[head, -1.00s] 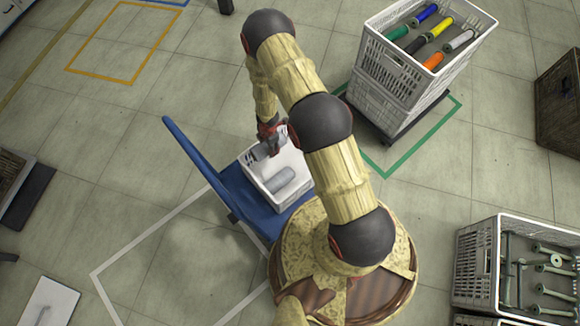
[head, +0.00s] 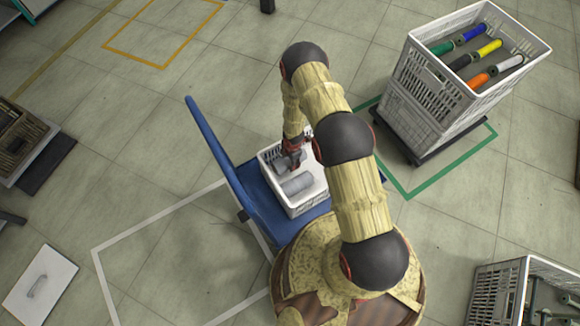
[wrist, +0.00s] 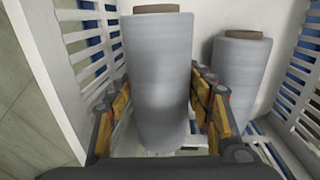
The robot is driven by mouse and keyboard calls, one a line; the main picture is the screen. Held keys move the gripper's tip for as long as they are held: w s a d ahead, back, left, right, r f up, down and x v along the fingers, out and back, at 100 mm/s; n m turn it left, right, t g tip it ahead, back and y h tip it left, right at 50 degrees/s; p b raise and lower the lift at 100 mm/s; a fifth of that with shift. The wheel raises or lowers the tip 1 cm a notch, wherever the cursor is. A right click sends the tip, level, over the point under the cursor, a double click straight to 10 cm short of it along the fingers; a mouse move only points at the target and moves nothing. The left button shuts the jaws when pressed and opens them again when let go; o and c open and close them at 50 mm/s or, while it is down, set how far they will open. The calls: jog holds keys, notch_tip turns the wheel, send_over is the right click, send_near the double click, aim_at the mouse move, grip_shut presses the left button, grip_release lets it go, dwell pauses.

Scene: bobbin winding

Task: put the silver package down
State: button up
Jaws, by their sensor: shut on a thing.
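The silver package in my grip is a grey cylinder with a brown core end (wrist: 158,85); it stands between my fingers in the wrist view. My gripper (head: 291,152) is shut on it, inside or just over a small white crate (head: 308,205). In the head view the held package (head: 277,160) is partly covered by my gripper. A second silver package (wrist: 241,72) is in the crate, just right of the held one with a small gap; it also shows in the head view (head: 297,184). The package's underside and its contact with the crate floor cannot be made out.
The small crate is on a blue trolley (head: 215,145) with a tall upright panel at its left. A stack of white crates (head: 420,95) with coloured bobbins stands at the back right. Another crate (head: 497,290) is at lower right. Open floor lies to the left.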

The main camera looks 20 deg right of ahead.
jog(key=shift+f+b, duration=0.75)
jog(key=shift+f, duration=1.35)
jog(key=shift+f, duration=0.1)
jog(key=o, duration=1.4)
jog(key=shift+c, duration=0.2)
